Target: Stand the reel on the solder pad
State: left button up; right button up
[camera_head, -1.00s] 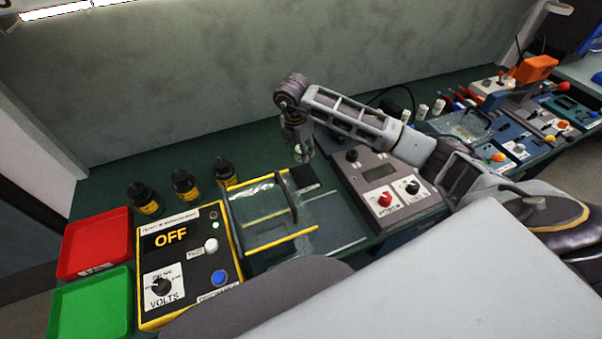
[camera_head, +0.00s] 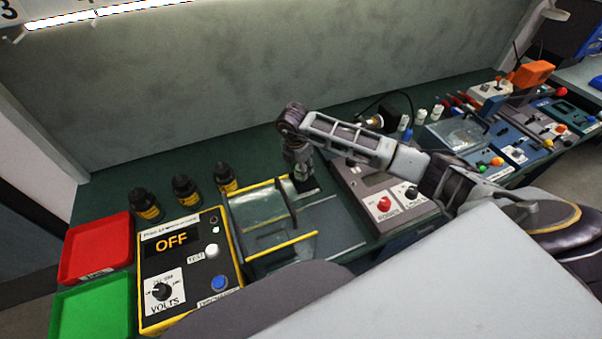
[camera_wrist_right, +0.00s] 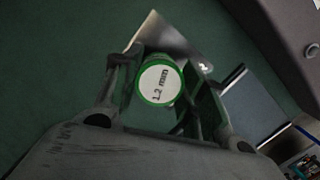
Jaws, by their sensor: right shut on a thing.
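The reel (camera_wrist_right: 158,85) has a green rim and a white face reading "1.2 mm". My right gripper (camera_wrist_right: 155,92) is shut on it, with a finger on either side. In the head view my right gripper (camera_head: 302,183) points down, low over the bench, at a small dark pad (camera_head: 311,190), likely the solder pad; gripper and reel hide part of it. In the wrist view a greyish plate (camera_wrist_right: 168,38) with a small white mark shows just beyond the reel. I cannot tell whether the reel touches the pad. My left gripper is out of view.
A clear-covered tester with yellow edges (camera_head: 282,240) stands close left of the gripper. A grey power box (camera_head: 385,200) stands close right. Several dark bottles (camera_head: 186,190), an OFF meter (camera_head: 190,265), a red tray (camera_head: 97,247) and a green tray (camera_head: 92,305) lie further left.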

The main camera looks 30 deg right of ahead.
jog(key=shift+f, duration=1.5)
jog(key=shift+f, duration=0.15)
jog(key=o, duration=1.3)
